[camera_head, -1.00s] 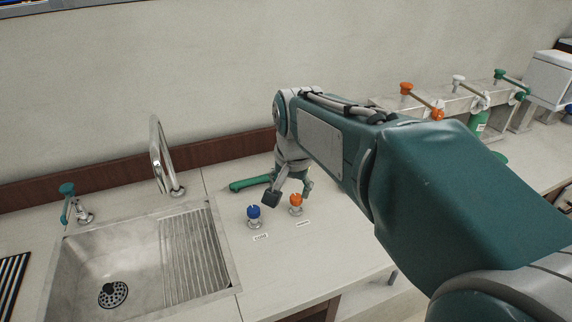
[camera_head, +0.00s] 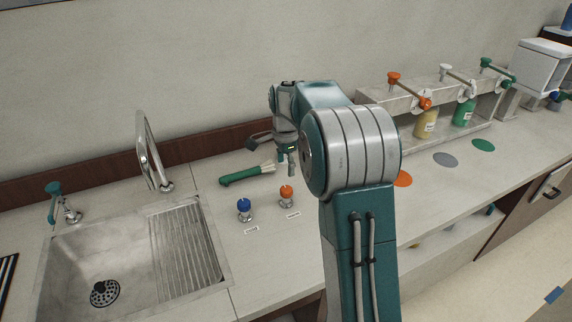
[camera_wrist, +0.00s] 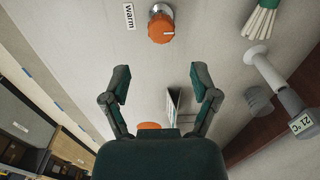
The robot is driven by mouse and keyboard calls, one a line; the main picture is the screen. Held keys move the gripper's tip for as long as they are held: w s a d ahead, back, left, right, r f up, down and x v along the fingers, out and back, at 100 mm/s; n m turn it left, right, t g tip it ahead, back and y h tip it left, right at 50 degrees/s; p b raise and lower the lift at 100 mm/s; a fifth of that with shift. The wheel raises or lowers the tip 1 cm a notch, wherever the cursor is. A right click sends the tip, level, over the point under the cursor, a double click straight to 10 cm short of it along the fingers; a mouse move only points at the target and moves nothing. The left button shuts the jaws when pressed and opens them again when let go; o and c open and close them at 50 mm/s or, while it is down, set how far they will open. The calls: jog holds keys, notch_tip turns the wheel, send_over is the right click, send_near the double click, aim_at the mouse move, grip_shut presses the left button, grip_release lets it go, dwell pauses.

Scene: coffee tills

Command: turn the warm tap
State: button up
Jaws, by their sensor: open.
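The warm tap is an orange knob (camera_head: 286,192) on a metal base, with a small label in front of it. In the wrist view the orange knob (camera_wrist: 160,27) is at the top, beside its "warm" label (camera_wrist: 129,16), with a pale mark on its face. The blue cold tap (camera_head: 244,205) stands to its left. My gripper (camera_head: 278,153) is behind and above the orange knob in the head view. In the wrist view my gripper (camera_wrist: 161,80) has its two fingers spread wide, with nothing held. The knob lies beyond the fingertips, untouched.
A green-handled brush (camera_head: 243,175) lies behind the taps. A sink (camera_head: 130,265) and a curved spout (camera_head: 150,155) are at left. A dispenser rack (camera_head: 440,92) with bottles stands at right. A grey "21 °C" display (camera_wrist: 300,122) shows in the wrist view.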

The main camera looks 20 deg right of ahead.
aim_at(286, 188)
jog(key=shift+w+d+f, duration=0.15)
jog(key=shift+f, duration=0.25)
notch_tip(286, 188, down, 9)
jog(key=shift+r, duration=0.1)
jog(key=c, duration=0.6)
